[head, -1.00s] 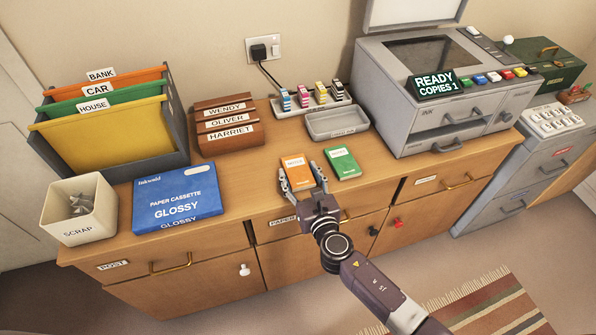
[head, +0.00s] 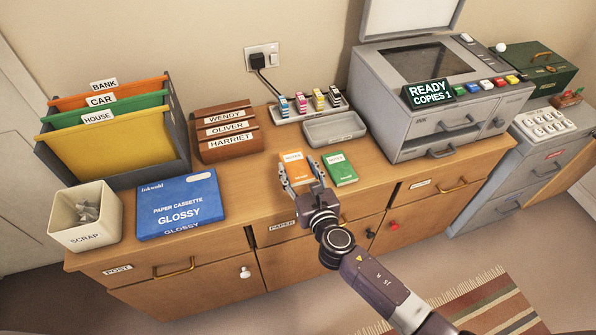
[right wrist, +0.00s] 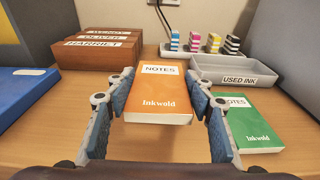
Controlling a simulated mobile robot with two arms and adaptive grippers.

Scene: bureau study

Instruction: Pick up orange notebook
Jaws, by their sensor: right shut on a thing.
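The orange notebook (head: 296,168), marked NOTES, lies flat on the wooden cabinet top near its front edge; it also shows in the right wrist view (right wrist: 158,103). My right gripper (head: 301,178) reaches over the front edge with one finger on each side of the notebook. In the right wrist view its blue-padded fingers (right wrist: 162,105) flank the notebook's near part and are shut on it. I cannot tell whether the notebook is lifted at all. My left gripper is not in view.
A green notebook (head: 340,168) lies close on the right. A grey USED INK tray (head: 334,128) and ink cartridges stand behind. A printer (head: 440,85) stands to the right, a blue paper cassette box (head: 180,203) and a letter holder (head: 228,143) to the left.

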